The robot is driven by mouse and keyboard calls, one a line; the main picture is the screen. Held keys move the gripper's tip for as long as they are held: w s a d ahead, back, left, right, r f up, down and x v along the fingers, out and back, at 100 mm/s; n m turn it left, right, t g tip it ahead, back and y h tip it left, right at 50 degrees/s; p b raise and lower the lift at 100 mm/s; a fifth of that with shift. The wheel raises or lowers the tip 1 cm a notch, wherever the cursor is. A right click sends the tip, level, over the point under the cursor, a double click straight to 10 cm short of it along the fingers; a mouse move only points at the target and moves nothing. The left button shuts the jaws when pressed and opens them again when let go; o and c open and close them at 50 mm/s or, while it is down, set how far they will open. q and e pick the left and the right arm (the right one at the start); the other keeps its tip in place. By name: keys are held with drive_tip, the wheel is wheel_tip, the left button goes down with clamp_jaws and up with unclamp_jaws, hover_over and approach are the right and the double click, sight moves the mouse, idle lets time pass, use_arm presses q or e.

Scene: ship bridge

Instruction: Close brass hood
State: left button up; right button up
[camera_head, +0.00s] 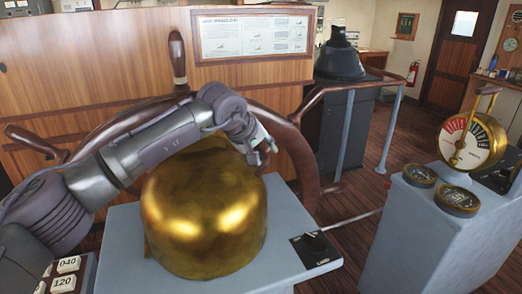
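The brass hood (204,215), a shiny rounded golden dome, sits on a light grey pedestal (130,250) in the lower middle of the head view. No opening shows on the side facing me; its far side is hidden. My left arm reaches from the left across the hood's upper part and covers some of its top. My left gripper (266,148) is at the hood's upper right far edge, close to it. Whether they touch is unclear. The fingers are small and partly hidden, so their opening cannot be judged. My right gripper is not in view.
A wooden ship's wheel (300,165) stands just behind the hood and gripper. A black lever plate (315,250) is on the pedestal's right. A grey console (430,235) with a brass telegraph dial (470,145) stands at right. Wooden floor (345,200) lies between them.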

use_arm(q)
drive_tip(key=shift+a+r, duration=0.1)
drive_tip(key=shift+a, duration=0.05)
drive_tip(key=shift+a, duration=0.1)
drive_tip(key=shift+r, duration=0.1)
drive_tip(key=shift+s+a+r, duration=0.2)
drive_tip(key=shift+r, duration=0.1)
drive_tip(key=v, duration=1.1)
drive_tip(key=shift+s, duration=0.15)
